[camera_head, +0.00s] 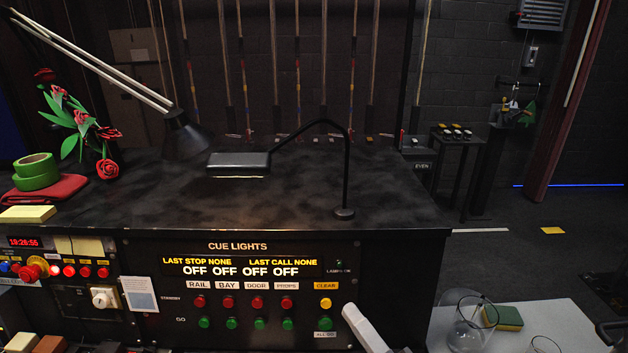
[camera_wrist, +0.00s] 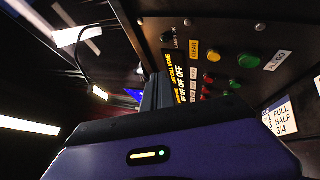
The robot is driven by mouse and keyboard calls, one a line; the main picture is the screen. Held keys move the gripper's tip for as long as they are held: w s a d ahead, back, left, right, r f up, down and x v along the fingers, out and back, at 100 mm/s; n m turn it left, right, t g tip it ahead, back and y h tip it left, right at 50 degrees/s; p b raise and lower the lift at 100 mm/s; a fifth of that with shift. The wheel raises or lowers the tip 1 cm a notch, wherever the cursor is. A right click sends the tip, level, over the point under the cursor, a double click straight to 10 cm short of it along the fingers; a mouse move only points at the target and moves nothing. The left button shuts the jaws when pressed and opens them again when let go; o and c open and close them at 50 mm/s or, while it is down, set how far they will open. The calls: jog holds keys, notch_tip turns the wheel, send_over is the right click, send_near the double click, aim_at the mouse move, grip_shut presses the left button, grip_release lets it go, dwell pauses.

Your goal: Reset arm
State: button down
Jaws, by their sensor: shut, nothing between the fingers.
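My gripper (camera_wrist: 156,92) shows in the wrist view as dark fingers, shut and empty. They extend toward the cue light panel, which appears tilted there. In the head view, a white part of my arm reaches up from the bottom edge, right of the panel's lower buttons; the fingertips cannot be made out there. The cue light panel (camera_head: 225,247) has a row of red buttons (camera_head: 257,302) above green ones (camera_head: 260,324), with a yellow clear button (camera_head: 326,303) at right. Its display (camera_head: 240,267) reads OFF four times, with last stop none and last call none.
A black desk top (camera_head: 300,190) carries a lamp (camera_head: 186,135), a bent thin stand (camera_head: 345,212), red roses (camera_head: 108,169) and green tape (camera_head: 36,172). At lower right, a pale table (camera_head: 560,330) holds a glass vessel (camera_head: 468,325) and a sponge (camera_head: 509,318). Dark floor lies beyond.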

jog(key=s+d+f+m+g+h+b, duration=0.1)
jog(key=s+d+f+m+h, duration=0.2)
jog(key=s+m, duration=0.6)
jog(key=s+d+f+m+g+h+b, duration=0.1)
jog(key=s+d+f+m+h, duration=0.3)
jog(key=s+m, duration=0.5)
jog(key=s+d+f+m+h+b, duration=0.3)
jog(key=s+m, duration=0.6)
jog(key=s, duration=0.9)
jog(key=d+f+h, duration=0.1)
jog(key=d+h, duration=0.1)
jog(key=shift+s+d+f+g, duration=0.2)
jog(key=shift+d+g, duration=0.15)
jog(key=shift+g, duration=0.05)
jog(key=shift+a, duration=0.1)
